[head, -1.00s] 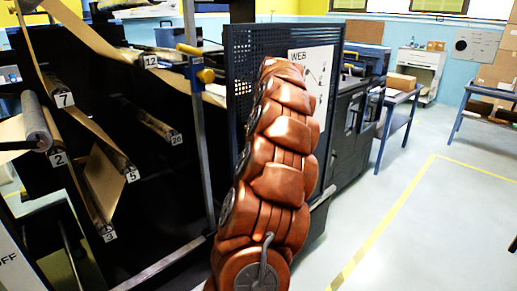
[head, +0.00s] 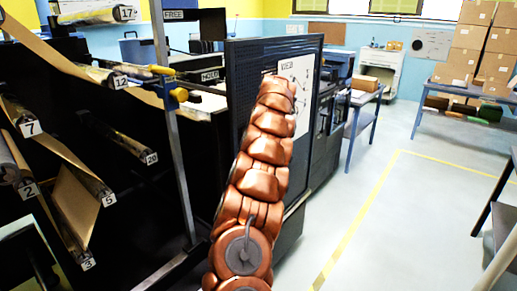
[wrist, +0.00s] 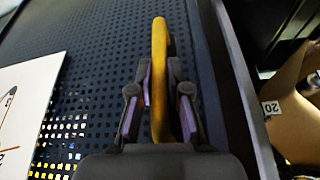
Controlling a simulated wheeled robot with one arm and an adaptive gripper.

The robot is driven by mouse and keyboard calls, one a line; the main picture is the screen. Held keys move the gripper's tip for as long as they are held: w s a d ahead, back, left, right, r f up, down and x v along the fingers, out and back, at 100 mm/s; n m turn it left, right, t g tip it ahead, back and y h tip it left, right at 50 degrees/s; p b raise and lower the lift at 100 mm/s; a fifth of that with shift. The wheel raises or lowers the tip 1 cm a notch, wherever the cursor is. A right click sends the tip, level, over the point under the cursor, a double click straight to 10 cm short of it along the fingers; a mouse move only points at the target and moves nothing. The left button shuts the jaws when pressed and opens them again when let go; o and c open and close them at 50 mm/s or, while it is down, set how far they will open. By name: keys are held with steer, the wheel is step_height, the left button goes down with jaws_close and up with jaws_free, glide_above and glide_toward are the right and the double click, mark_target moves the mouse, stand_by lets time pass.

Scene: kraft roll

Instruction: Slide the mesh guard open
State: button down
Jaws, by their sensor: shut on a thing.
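The mesh guard (head: 238,100) is a dark blue perforated panel standing upright at mid-picture in the head view. It bears a white sign (head: 300,75), partly hidden by my copper-coloured arm. In the wrist view the guard's mesh (wrist: 95,75) fills the left and middle, and the sign is at far left. A yellow bar handle (wrist: 159,60) stands out from the guard near its frame edge. My gripper (wrist: 167,90) is shut on this handle, with purple pads on both sides of it. In the head view my arm hides the gripper and the handle.
Left of the guard are a grey post (head: 172,140) with yellow knobs and a dark rack with numbered rolls. A roll of brown paper (wrist: 295,105) shows at right in the wrist view. Right of the guard is open floor (head: 370,220) with a yellow line, and tables beyond.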

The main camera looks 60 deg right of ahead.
steer(key=shift+d, duration=0.3)
steer(key=c, duration=1.1)
jaws_free()
steer(key=shift+c, duration=0.2)
steer(key=v, duration=1.2)
